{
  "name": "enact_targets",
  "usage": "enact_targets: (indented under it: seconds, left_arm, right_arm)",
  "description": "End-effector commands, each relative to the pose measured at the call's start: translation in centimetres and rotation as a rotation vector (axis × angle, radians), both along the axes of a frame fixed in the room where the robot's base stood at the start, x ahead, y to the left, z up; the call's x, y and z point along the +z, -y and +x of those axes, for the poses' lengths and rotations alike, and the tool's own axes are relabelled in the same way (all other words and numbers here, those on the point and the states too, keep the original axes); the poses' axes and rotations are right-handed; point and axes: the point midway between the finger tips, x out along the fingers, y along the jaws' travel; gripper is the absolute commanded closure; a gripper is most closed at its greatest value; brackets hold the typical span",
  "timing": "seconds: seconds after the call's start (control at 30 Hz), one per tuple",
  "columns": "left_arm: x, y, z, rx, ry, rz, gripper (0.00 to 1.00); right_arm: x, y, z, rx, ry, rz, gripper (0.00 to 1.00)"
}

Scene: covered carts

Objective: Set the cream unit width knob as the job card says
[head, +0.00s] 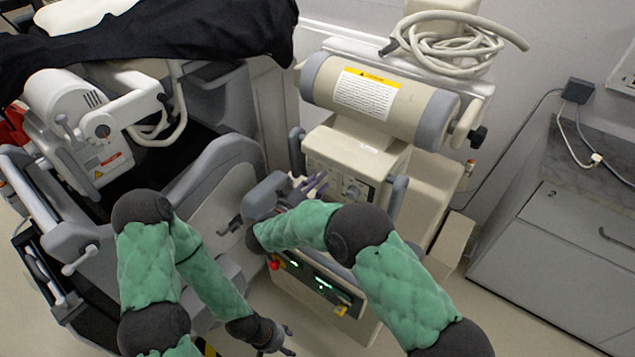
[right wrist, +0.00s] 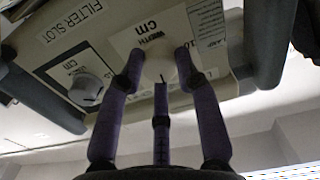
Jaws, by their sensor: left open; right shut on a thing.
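The cream unit (head: 330,140) stands right of centre in the head view, with a panel of dials on its front. The width knob (right wrist: 158,68) is pale and round, under a label reading WIDTH cm in the right wrist view. My right gripper (right wrist: 160,62) is shut on this knob, its purple fingers around it. A small dark mark shows on the knob, but its setting cannot be read. In the head view, my right gripper (head: 316,184) partly covers the panel. My left gripper (head: 286,346) is open and low, away from the panel. I cannot make out a job card.
A second knob (right wrist: 88,88) sits beside the width knob, near a FILTER SLOT label (right wrist: 75,22). A grey handle (head: 398,192) stands at the panel's right side. A white machine (head: 85,115) and black cover (head: 190,35) are at left. A grey cabinet (head: 560,260) stands right.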

Motion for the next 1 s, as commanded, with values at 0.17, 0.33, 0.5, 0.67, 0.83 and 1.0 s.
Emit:
enact_targets:
  seconds: [0.17,0.33,0.5,0.67,0.83,1.0]
  left_arm:
    - [-0.2,0.0,0.0,0.000,0.000,0.000,0.46]
    - [-0.6,0.0,0.0,0.000,0.000,0.000,0.46]
    - [-1.1,0.0,0.0,0.000,0.000,0.000,0.46]
    - [-1.7,0.0,0.0,0.000,0.000,0.000,0.46]
    - [-2.3,0.0,0.0,0.000,0.000,0.000,0.46]
    - [-2.8,0.0,0.0,0.000,0.000,0.000,0.46]
  right_arm:
    - [0.6,-0.1,0.2,0.003,0.093,0.114,0.99]
    - [0.6,0.0,0.2,0.003,0.189,0.245,0.99]
    - [0.7,0.0,0.1,0.003,0.286,0.376,0.99]
    - [0.7,0.1,0.1,0.004,0.371,0.492,0.99]
    - [0.8,0.1,0.1,0.004,0.449,0.597,0.99]
    - [0.8,0.2,0.1,0.004,0.509,0.677,0.99]
